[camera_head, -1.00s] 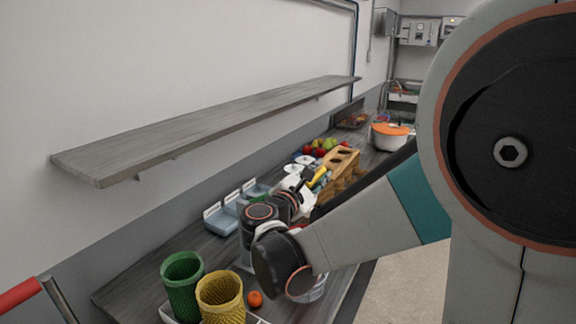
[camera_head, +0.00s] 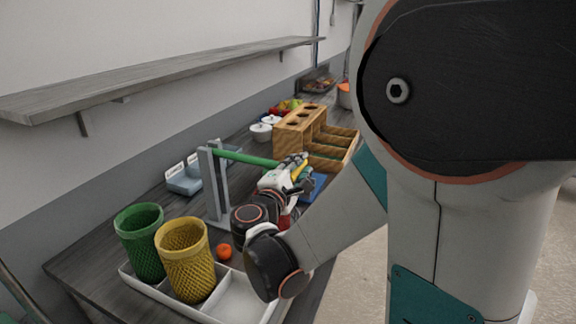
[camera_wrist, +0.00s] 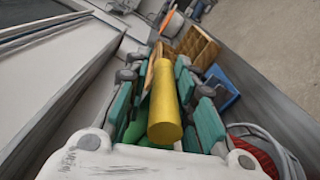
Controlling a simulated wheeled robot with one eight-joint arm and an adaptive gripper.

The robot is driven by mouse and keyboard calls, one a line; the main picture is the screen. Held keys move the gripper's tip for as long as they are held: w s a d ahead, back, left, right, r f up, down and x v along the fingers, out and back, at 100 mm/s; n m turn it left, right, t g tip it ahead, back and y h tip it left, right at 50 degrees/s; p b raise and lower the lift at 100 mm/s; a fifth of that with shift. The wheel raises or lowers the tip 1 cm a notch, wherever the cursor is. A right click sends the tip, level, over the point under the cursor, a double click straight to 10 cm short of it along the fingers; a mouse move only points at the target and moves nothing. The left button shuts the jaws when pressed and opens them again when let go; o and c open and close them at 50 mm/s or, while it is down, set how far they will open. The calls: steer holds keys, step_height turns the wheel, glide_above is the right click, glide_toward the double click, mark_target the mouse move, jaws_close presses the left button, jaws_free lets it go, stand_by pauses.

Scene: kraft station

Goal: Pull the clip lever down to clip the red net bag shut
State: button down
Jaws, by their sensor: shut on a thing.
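The clip lever is a green bar (camera_head: 245,158) running from a grey upright stand (camera_head: 212,185) to a yellow handle (camera_head: 299,172). The bar looks close to level, tilted slightly down toward the handle. My gripper (camera_head: 287,178) is at the handle end. In the wrist view, the teal fingers of my gripper (camera_wrist: 164,80) are shut on the yellow handle (camera_wrist: 165,112), one on each side. A red net bag (camera_wrist: 262,150) shows partly at the lower right of the wrist view. In the head view my arm hides most of it.
A green basket (camera_head: 140,243) and a yellow basket (camera_head: 186,262) stand in a white divided tray (camera_head: 238,300), near an orange fruit (camera_head: 224,251). A wooden rack (camera_head: 315,130) and a blue tray (camera_head: 317,184) lie beyond my gripper. A shelf (camera_head: 170,72) hangs above the bench.

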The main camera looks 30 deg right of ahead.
steer(key=shift+s+f, duration=0.25)
steer(key=shift+f, duration=0.25)
steer(key=c, duration=1.5)
jaws_free()
steer(key=shift+w+d, duration=0.1)
steer(key=shift+o, duration=0.2)
steer(key=shift+r, duration=0.1)
steer(key=shift+a, duration=0.2)
steer(key=v, duration=0.7)
